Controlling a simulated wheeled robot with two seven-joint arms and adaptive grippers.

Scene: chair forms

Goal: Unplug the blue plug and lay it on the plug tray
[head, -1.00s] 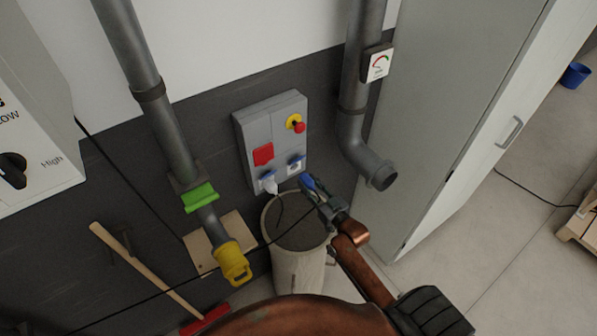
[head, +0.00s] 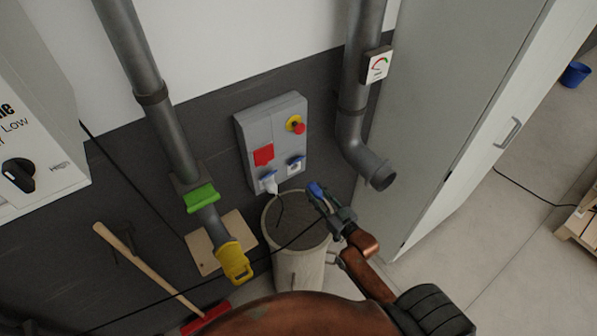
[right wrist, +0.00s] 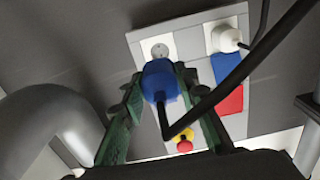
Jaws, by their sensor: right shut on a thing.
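The blue plug (head: 315,190) is between the fingers of my right gripper (head: 323,197), which is shut on it. It also shows in the right wrist view (right wrist: 160,80), with its black cable trailing from it. The plug is apart from the grey socket panel (head: 272,120), in front of and below the right-hand socket (head: 296,166). In the right wrist view that socket's round face (right wrist: 160,51) is bare. A white plug (head: 270,183) sits in the left-hand socket. I cannot make out a plug tray. My left gripper is not in view.
A tall round bin (head: 298,255) stands under the panel. A grey elbow pipe (head: 375,170) and cabinet (head: 440,110) are on the right. A pipe with green and yellow parts (head: 205,200), a wooden board (head: 212,262) and a red broom (head: 205,317) are on the left.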

